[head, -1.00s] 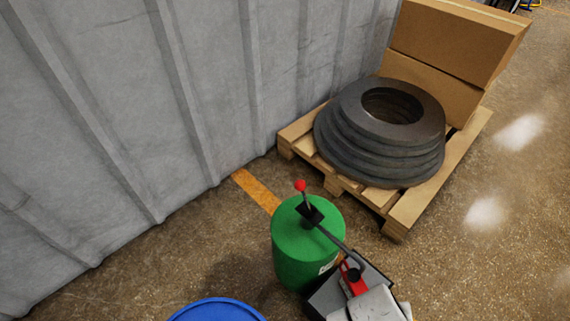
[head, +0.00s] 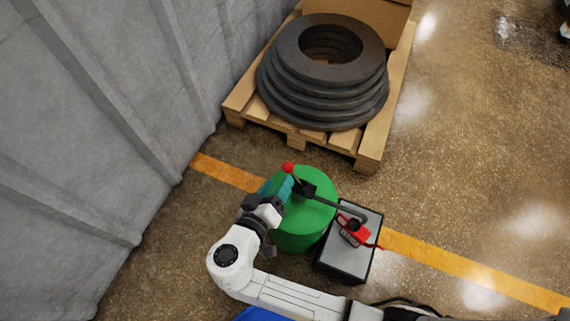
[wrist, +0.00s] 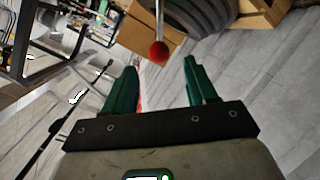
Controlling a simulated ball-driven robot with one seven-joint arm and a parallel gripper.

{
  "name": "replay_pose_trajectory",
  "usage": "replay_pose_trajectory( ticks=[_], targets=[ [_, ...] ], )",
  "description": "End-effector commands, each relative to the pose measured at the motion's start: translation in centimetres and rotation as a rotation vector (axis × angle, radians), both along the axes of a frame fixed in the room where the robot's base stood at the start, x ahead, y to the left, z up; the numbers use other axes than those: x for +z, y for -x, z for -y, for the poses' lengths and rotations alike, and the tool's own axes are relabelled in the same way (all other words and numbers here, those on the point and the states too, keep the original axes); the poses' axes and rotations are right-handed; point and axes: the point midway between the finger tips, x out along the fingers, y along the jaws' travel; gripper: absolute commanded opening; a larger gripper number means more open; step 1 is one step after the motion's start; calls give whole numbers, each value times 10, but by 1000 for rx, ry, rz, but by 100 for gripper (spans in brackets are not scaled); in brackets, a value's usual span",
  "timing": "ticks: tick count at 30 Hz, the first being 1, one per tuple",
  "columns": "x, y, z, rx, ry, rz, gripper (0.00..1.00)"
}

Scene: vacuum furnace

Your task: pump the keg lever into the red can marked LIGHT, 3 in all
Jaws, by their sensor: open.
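The green keg (head: 298,228) stands on the floor with a dark pump head and a lever ending in a red knob (head: 288,168). My gripper (head: 281,188) is over the keg's left side, close to the red knob. In the wrist view my gripper (wrist: 158,78) is open and empty. The red knob (wrist: 158,51) shows just beyond the gap between the green fingertips.
A pallet (head: 366,152) with stacked dark rings (head: 322,88) and a cardboard box (head: 385,18) stands behind the keg. A grey ribbed wall (head: 90,130) is on the left. A blue rounded top (head: 255,314) shows at the bottom.

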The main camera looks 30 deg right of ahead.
Motion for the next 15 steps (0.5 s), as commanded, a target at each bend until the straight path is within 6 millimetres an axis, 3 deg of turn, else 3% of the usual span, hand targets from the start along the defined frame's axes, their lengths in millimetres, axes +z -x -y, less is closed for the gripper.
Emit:
replay_pose_trajectory(
  ticks=[9,15],
  targets=[
    [-18,-31,44,-4,-1,-2,57],
    [-22,-40,57,-3,-1,-2,57]
  ],
)
